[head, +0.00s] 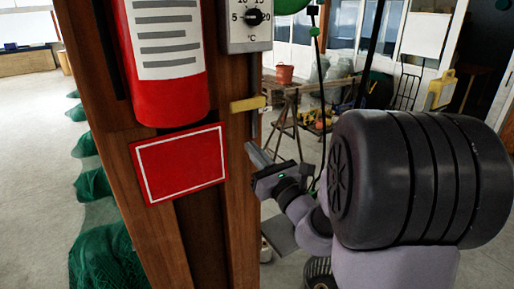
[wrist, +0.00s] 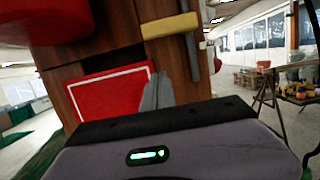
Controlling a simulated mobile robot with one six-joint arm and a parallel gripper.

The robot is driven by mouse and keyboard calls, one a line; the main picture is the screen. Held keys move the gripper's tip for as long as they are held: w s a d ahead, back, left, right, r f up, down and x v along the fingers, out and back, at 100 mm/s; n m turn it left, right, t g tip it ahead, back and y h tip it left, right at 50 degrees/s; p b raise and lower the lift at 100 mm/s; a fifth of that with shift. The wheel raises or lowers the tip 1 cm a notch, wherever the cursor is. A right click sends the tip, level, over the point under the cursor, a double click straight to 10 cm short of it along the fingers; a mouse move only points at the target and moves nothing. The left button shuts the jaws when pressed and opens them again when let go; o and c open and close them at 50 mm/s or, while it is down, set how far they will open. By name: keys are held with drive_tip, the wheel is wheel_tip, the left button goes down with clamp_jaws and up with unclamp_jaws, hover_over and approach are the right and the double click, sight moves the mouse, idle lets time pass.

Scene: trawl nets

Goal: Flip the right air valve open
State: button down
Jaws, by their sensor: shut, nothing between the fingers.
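A yellow lever (head: 247,104), which looks like the air valve's handle, sits on the side of the wooden post, below the dial box. In the wrist view the yellow lever (wrist: 170,26) lies roughly crosswise over a dark upright pipe (wrist: 193,58). Only one such lever shows, so I cannot tell a left from a right valve. My gripper (head: 252,150) is shut and empty, a little below the lever and apart from it. In the wrist view its fingers (wrist: 155,92) stand together in front of the post, below the lever.
A wooden post (head: 243,190) carries a red fire extinguisher (head: 165,95), a red sign (head: 180,163) and a temperature dial (head: 250,18). Green nets (head: 95,183) lie at left. A trestle table with a red bucket (head: 285,73) stands behind. Open floor lies left of the post.

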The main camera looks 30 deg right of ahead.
sight(247, 104)
drive_tip(key=w+r+p, duration=0.2)
drive_tip(key=w+r, duration=0.3)
drive_tip(key=shift+w+a+r, duration=0.15)
drive_tip(key=shift+w, duration=0.1)
drive_tip(key=shift+s+r+p, duration=0.1)
drive_tip(key=shift+p, duration=0.25)
